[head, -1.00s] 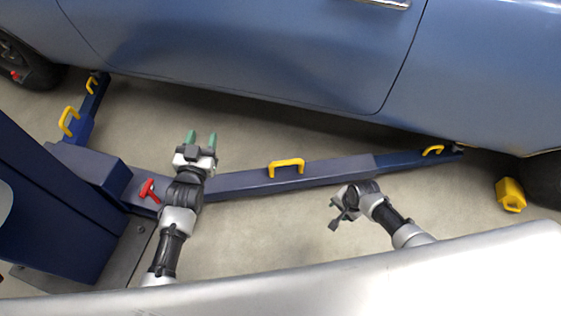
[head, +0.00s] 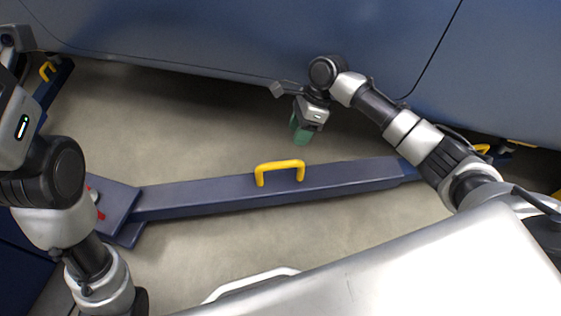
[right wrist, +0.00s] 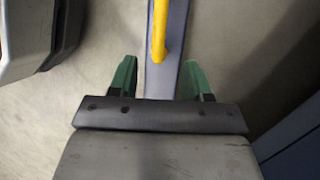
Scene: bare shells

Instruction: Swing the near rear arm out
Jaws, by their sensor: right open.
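The near rear arm is a long dark blue beam (head: 220,198) running from the post base at left to beneath the car at right. A yellow handle (head: 280,166) stands up on its middle. My right gripper (head: 300,130), with green fingertips, hangs just beyond the handle in the head view, empty and pointing down. In the right wrist view its open fingers (right wrist: 160,77) stand apart, with the yellow handle (right wrist: 160,30) and beam (right wrist: 165,85) seen between them. The handle is not gripped. My left arm is at the left edge; its fingers are out of the picture.
The blue car body (head: 220,40) overhangs the back, close behind my right arm. Another arm with a yellow handle (head: 47,71) is at far left. Floor (head: 180,125) between beam and car is clear.

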